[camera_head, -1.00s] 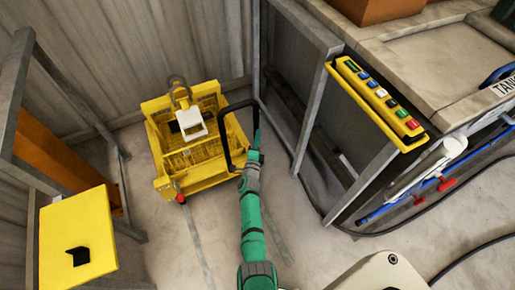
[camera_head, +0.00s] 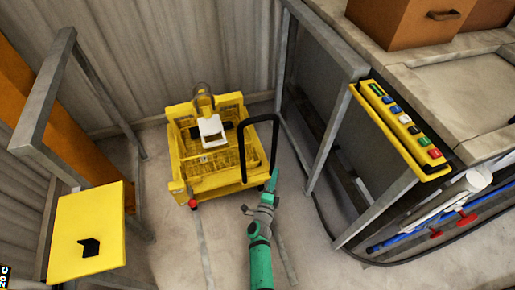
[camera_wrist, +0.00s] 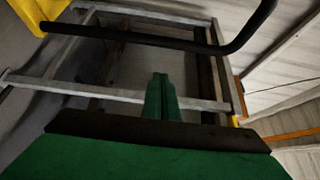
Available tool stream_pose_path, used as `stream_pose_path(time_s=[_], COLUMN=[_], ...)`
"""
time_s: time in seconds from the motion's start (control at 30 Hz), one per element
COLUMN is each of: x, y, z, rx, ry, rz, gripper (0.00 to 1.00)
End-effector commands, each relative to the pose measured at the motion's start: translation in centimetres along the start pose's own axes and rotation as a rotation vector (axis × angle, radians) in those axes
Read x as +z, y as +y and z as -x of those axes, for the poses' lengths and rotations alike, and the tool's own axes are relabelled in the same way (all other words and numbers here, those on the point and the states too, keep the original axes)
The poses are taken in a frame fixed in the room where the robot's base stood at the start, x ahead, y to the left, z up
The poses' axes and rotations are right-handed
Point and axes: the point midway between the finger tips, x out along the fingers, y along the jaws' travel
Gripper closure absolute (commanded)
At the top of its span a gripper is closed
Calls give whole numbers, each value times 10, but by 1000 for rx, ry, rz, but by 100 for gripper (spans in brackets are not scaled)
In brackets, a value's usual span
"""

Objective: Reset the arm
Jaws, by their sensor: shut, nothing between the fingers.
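My gripper (camera_head: 273,181) is at the end of my green arm, low over the floor in front of the bench frame and to the right of the yellow cart. In the wrist view, my gripper (camera_wrist: 160,78) shows its two green fingers together with nothing between them. The cart's black handle (camera_head: 277,135) stands just beyond my fingertips in the head view. I cannot tell how wide the gap is. The handle also crosses the top of the wrist view (camera_wrist: 150,40).
The yellow cart (camera_head: 215,182) has a red knob at its front corner. A yellow button panel (camera_head: 400,130) is fixed to the bench at right. A yellow board (camera_head: 85,232) is at lower left.

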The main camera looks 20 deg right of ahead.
Motion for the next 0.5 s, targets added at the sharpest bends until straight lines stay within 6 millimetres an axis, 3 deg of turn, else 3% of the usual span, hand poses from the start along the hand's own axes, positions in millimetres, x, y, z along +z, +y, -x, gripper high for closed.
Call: stream_pose_path(time_s=[0.27,0.37,0.5], x=[3,8,12], y=[1,2,2], z=[5,22,69], rx=[0,-1,-9], ry=[-9,-38,-111], rz=[10,55,195], gripper=[100,100,100])
